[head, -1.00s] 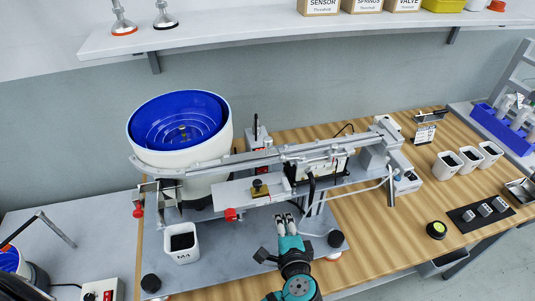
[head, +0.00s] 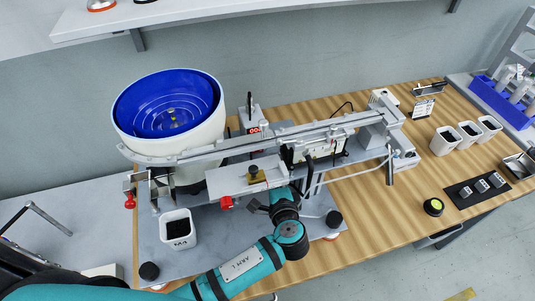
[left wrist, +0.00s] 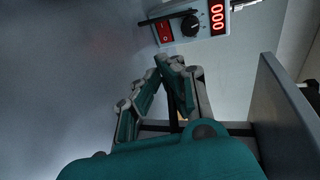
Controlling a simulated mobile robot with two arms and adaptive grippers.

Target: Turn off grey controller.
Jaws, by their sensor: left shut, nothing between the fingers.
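The grey controller (head: 253,122) stands at the back of the table, behind the feeder rail, with a lit red display. In the left wrist view the controller (left wrist: 190,22) shows a red rocker switch (left wrist: 165,32), a black knob (left wrist: 189,25) and a display reading 000. My left gripper (left wrist: 170,62) is shut and empty, its fingertips pointing toward the controller and appearing just below the switch, apart from it. In the head view my left gripper (head: 284,196) reaches in under the rail, and its fingertips are hidden. My right gripper is not in view.
The blue-lined bowl feeder (head: 168,105) stands left of the controller. The long metal rail (head: 240,147) crosses in front of it. A white bin (head: 178,229) sits at the front left. A black and yellow button (head: 433,207) is on the wooden table at right.

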